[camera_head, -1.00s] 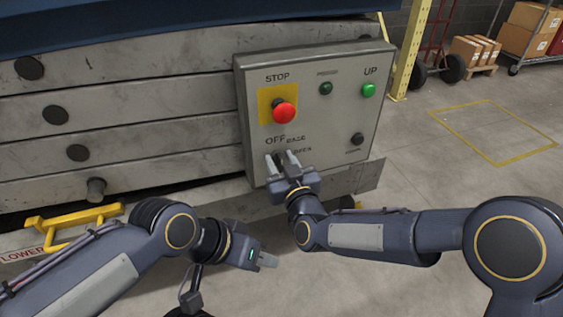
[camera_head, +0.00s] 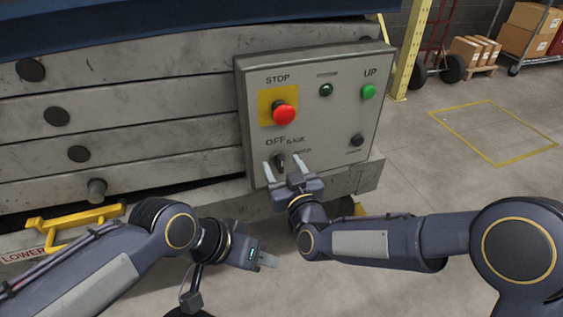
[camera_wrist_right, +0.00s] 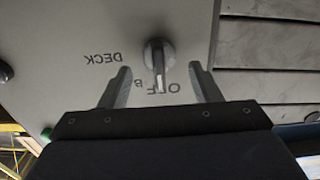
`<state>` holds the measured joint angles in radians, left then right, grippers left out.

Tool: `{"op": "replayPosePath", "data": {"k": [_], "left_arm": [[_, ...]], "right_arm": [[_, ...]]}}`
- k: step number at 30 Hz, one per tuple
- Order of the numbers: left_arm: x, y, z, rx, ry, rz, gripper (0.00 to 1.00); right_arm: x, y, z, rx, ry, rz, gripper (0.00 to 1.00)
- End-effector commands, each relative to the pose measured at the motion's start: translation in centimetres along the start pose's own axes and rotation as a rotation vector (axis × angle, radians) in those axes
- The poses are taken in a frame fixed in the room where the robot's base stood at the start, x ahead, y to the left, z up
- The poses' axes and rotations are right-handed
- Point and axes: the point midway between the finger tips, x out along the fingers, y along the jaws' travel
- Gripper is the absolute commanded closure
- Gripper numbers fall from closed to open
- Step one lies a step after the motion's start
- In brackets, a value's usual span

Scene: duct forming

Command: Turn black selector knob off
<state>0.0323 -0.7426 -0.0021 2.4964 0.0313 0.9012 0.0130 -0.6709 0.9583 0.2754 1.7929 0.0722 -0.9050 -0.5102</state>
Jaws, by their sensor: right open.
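The black selector knob (camera_head: 279,160) sits low on the grey control panel (camera_head: 322,122), below the OFF label. In the right wrist view the knob (camera_wrist_right: 158,52) is seen upside down, and its handle appears to point toward the OFF lettering. My right gripper (camera_head: 282,164) is open, with one finger on each side of the knob and its tips a little short of it. It also shows in the right wrist view (camera_wrist_right: 160,76), with clear gaps between fingers and knob. My left gripper (camera_head: 268,261) hangs low in front of the lift, away from the panel; its finger gap is not clear.
A red STOP button (camera_head: 284,112) on a yellow plate stands above the knob. A green UP button (camera_head: 369,91) and a small black button (camera_head: 357,140) are to the right. A yellow bracket (camera_head: 75,220) sticks out at the left.

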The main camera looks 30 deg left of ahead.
Motion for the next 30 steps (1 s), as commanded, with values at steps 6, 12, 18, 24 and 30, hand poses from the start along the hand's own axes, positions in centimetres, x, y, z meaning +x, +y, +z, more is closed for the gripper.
{"op": "replayPosePath", "data": {"k": [6, 12, 18, 24, 30], "left_arm": [[-1.0, 0.4, -0.5, 0.0, 0.0, 0.0, 0.64], [-1.2, 0.6, -0.6, 0.0, 0.0, 0.0, 0.64], [-1.2, 0.5, -0.6, 0.0, 0.0, 0.0, 0.64], [-1.2, 0.5, -0.6, 0.0, 0.0, 0.0, 0.64], [-1.2, 0.6, -0.6, 0.0, 0.0, 0.0, 0.64]], "right_arm": [[-3.9, 0.1, -0.2, -0.001, -0.003, 0.0, 0.43], [-6.0, 0.1, -0.1, 0.0, -0.001, 0.001, 0.43], [-6.3, 0.1, 0.0, 0.0, 0.0, 0.001, 0.43], [-6.2, 0.1, 0.0, 0.0, 0.0, 0.001, 0.43], [-6.3, 0.6, -0.3, 0.002, -0.006, 0.004, 0.43]]}}
